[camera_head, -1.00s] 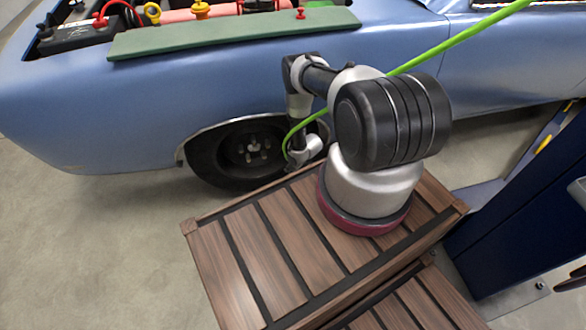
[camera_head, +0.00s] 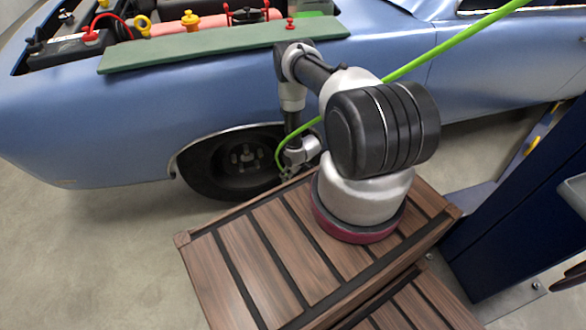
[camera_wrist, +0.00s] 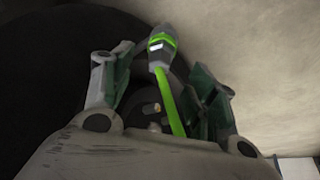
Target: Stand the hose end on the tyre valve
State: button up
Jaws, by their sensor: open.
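The hose end (camera_wrist: 161,44), a grey fitting with bright green bands, stands beyond my fingers in the wrist view. Its green hose (camera_wrist: 172,100) runs back between them. My gripper (camera_wrist: 157,82) is open, one finger on each side of the hose, with visible gaps. In the head view my gripper (camera_head: 290,170) is low beside the dark tyre (camera_head: 203,178) of the blue car. The tyre valve cannot be made out surely. A small brass-coloured piece (camera_wrist: 151,108) shows behind the hose in the wrist view. I cannot tell whether the hose end touches the valve.
The blue car (camera_head: 110,120) spans the back, with a green cover (camera_head: 220,45) on its fender. The green hose (camera_head: 450,42) crosses behind my arm. A wooden slatted platform (camera_head: 230,270) lies under my base. A dark blue cabinet (camera_head: 510,220) stands right. Floor at left is clear.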

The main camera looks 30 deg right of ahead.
jog(key=v, duration=0.6)
jog(key=shift+s+r, duration=0.1)
jog(key=shift+s, duration=0.05)
